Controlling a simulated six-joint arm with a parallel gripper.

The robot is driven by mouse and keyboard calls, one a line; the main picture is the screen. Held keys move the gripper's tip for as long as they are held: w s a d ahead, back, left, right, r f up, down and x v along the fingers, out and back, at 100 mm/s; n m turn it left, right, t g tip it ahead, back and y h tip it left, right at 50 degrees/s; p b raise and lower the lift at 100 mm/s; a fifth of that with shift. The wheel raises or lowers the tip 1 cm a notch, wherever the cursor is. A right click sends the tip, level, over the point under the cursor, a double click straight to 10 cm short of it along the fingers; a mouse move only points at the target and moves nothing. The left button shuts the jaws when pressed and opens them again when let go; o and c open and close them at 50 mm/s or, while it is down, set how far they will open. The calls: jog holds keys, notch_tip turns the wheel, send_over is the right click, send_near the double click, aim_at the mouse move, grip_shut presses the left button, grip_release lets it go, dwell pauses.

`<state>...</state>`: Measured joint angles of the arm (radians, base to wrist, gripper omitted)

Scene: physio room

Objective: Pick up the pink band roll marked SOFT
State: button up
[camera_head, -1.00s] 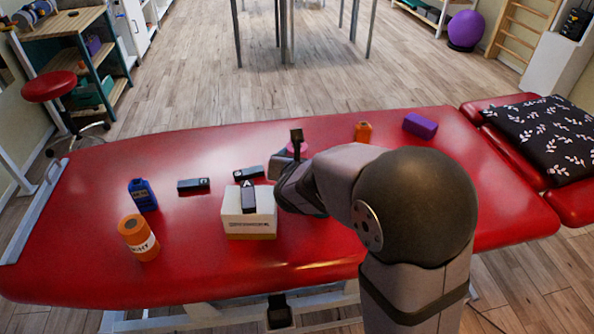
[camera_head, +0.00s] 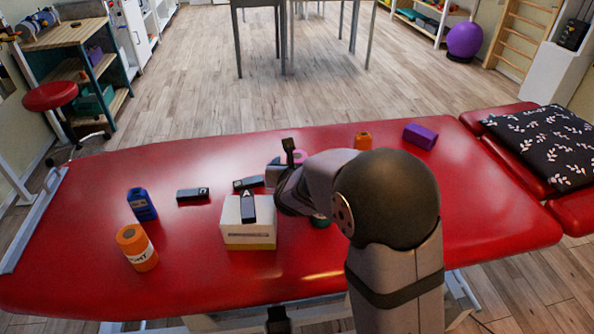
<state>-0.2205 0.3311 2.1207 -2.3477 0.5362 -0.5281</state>
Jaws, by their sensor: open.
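A pink object (camera_head: 300,157), probably the pink band roll, shows in small part just behind my arm on the red treatment table. Most of it is hidden and no SOFT mark can be read. My gripper (camera_head: 277,174) is open over the table, just left of the pink object and behind the white box. My own arm hides most of the jaws, so I cannot tell whether they touch anything.
A white box (camera_head: 248,235) bears a black block marked A (camera_head: 248,208). Orange (camera_head: 363,141) and purple (camera_head: 420,135) items stand right; a dark green item (camera_head: 320,221) is under my arm.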

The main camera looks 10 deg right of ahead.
jog(key=shift+x, duration=1.85)
jog(key=shift+r, duration=0.1)
jog(key=c, duration=1.4)
jog(key=shift+o, duration=0.2)
jog(key=shift+r, duration=0.15)
notch_tip(320, 180, up, 10)
jog(key=p, duration=0.3)
